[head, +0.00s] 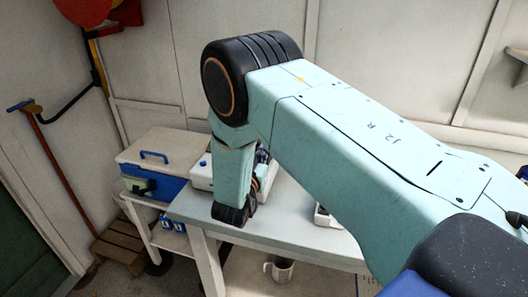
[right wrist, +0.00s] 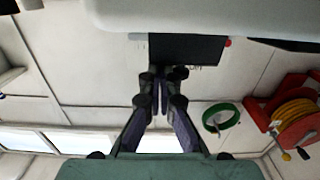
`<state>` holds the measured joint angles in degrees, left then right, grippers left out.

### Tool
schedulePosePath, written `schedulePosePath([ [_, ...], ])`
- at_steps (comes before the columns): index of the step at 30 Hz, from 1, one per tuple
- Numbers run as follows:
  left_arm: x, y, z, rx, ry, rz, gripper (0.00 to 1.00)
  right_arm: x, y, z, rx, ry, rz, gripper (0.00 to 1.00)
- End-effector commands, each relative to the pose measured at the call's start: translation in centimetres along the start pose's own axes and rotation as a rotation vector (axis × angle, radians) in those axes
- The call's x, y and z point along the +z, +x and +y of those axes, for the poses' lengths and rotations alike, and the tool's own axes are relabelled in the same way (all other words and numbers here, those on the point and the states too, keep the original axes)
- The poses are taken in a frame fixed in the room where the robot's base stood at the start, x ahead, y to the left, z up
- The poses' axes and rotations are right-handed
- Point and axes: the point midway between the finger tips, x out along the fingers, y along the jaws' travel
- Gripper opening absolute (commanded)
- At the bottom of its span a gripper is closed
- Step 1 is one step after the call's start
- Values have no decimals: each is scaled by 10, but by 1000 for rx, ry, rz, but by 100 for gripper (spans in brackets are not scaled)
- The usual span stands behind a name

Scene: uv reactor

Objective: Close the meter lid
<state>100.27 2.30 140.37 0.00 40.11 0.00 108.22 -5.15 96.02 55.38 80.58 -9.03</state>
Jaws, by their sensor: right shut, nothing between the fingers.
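A white device (head: 201,172) with a blue knob stands on the table, mostly hidden behind my right arm; it may be the meter, but its lid cannot be made out in the head view. My right gripper shows in the right wrist view (right wrist: 161,76), fingers together and empty. Just beyond the fingertips is a dark rectangular panel (right wrist: 187,48) with a small red part at its side. A pale rounded surface (right wrist: 200,14) spans the top of that view; I cannot tell whether it is the lid. Contact is unclear. My left gripper is not in view.
The grey table (head: 290,228) has some bare surface at the front. A blue and white cooler box (head: 155,165) stands at left. A mug (head: 280,269) is below the tabletop. A red hose reel (right wrist: 297,125) and green coil (right wrist: 222,119) show in the wrist view.

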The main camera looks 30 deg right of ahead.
Motion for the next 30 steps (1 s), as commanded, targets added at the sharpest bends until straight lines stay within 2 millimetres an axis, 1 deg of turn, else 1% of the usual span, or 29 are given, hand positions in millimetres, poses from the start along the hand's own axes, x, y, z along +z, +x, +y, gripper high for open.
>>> schedulePosePath([
  [1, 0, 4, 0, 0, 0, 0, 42, 4, 0, 0, 0, 0, 0, 0],
  [3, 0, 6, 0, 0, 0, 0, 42, 7, -1, 0, 0, 0, 0, 0],
  [15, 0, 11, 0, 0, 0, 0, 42, 16, -2, 2, 0, -3, -6, 0],
  [27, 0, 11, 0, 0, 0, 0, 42, 19, -3, 4, 1, -8, -12, 0],
  [30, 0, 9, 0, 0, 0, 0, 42, 16, -3, 4, 1, -8, -11, 0],
])
